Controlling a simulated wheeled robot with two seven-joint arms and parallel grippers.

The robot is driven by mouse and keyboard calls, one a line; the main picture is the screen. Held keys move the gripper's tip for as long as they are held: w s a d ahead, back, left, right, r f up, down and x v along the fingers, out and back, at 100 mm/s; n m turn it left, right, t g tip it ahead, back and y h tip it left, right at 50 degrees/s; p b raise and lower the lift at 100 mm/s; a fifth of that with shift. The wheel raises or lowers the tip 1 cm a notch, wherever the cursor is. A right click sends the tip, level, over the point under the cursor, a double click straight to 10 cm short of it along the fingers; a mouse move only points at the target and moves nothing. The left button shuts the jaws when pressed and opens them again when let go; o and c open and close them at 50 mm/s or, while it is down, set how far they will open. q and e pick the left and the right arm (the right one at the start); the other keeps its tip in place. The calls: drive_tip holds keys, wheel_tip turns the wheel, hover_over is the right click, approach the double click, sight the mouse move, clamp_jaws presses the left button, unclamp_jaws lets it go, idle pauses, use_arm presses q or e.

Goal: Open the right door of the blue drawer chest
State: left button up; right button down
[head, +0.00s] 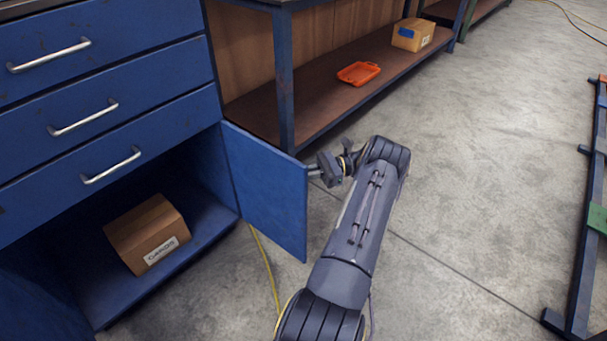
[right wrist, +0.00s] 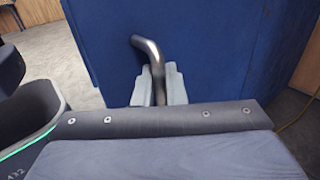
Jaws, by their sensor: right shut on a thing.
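The blue drawer chest (head: 105,75) stands at the left of the head view, with three drawers above an open lower compartment. Its right door (head: 270,190) is swung wide open, sticking out from the chest. My right gripper (head: 318,170) is at the door's outer edge in the head view. In the right wrist view my right gripper (right wrist: 160,85) has its pale fingers shut on the bent metal door handle (right wrist: 147,48), with the blue door face behind it. Another blue panel, perhaps the left door (head: 40,310), shows at the lower left. My left gripper is not in view.
A cardboard box (head: 148,233) sits inside the lower compartment. A workbench shelf (head: 310,100) behind the door holds an orange tray (head: 358,73) and another box (head: 413,34). A yellow cable (head: 265,270) lies on the floor. A blue metal frame (head: 580,250) stands at the right; the floor between is clear.

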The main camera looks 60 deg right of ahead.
drive_tip(key=c, duration=1.6)
unclamp_jaws()
drive_tip(key=shift+b+v, duration=2.5)
drive_tip(key=shift+v, duration=1.45)
